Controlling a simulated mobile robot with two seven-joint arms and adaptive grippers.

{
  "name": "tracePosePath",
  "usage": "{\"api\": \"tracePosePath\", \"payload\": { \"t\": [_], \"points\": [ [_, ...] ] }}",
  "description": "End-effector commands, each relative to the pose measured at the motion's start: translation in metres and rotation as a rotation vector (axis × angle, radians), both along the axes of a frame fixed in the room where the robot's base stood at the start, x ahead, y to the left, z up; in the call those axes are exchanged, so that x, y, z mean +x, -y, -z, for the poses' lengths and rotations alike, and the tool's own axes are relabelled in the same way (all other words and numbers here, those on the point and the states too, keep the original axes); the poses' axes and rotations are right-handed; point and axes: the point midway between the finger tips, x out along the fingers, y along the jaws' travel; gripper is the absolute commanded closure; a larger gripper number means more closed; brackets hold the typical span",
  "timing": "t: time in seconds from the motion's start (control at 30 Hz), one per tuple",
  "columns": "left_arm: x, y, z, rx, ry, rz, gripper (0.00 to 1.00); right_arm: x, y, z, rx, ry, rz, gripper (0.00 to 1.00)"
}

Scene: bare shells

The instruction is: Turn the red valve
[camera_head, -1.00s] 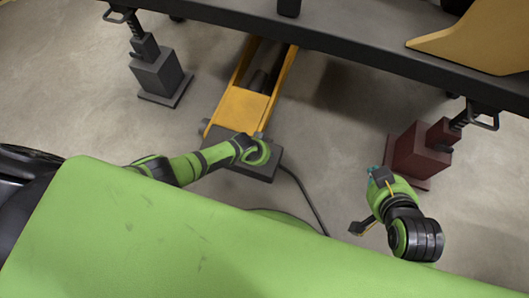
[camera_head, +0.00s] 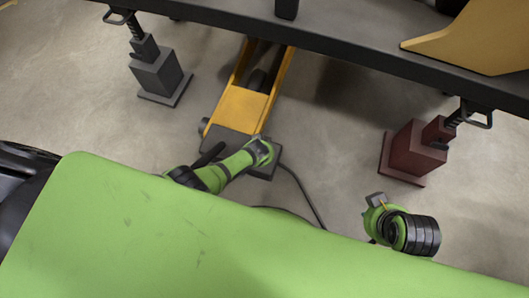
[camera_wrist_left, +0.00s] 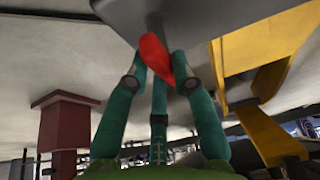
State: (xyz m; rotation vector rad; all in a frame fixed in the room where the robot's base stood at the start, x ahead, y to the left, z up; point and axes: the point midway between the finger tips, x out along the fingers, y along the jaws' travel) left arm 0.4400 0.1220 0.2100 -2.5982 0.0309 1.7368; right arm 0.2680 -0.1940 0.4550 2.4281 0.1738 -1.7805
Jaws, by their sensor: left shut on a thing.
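The red valve (camera_wrist_left: 155,57) shows in the left wrist view as a red handle below a dark grey box (camera_wrist_left: 203,22). My left gripper (camera_wrist_left: 165,75) has its teal fingers closed around the red valve, with fingers on both sides of it. In the head view the left arm's green wrist (camera_head: 258,152) is over the front of the yellow jack's dark box, and its fingers and the valve are hidden. My right arm's wrist (camera_head: 385,215) is at the lower right of the head view. Its fingers are not visible.
A yellow floor jack (camera_head: 240,105) lies under a dark raised frame (camera_head: 350,48). A black cable (camera_head: 305,190) runs from its box. A grey stand (camera_head: 158,75) is at left and a dark red stand (camera_head: 415,150) at right.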

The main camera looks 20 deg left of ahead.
Motion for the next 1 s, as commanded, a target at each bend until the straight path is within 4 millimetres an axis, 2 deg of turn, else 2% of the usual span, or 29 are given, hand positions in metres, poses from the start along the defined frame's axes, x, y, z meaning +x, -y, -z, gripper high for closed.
{"api": "tracePosePath", "payload": {
  "t": [0.37,0.4,0.43,0.8,1.0],
  "points": [
    [0.0017,0.0008,-0.0009,-0.007,0.003,-0.010,1.00,0.0003,-0.0001,0.0002,0.000,0.001,0.000,1.00],
    [0.0017,0.0007,-0.0009,-0.007,0.003,-0.010,0.59,0.0002,-0.0002,0.0002,0.000,0.001,0.000,1.00],
    [0.0017,0.0007,-0.0009,-0.007,0.003,-0.010,0.51,0.0002,-0.0002,0.0002,0.000,0.001,0.000,1.00],
    [0.0005,0.0000,-0.0009,-0.003,0.001,-0.007,0.51,0.0002,-0.0005,0.0011,0.002,-0.003,0.000,1.00],
    [-0.0030,0.0000,-0.0077,-0.003,0.001,-0.008,0.51,0.0002,-0.0003,0.0007,0.001,-0.002,0.000,1.00]
  ]
}}
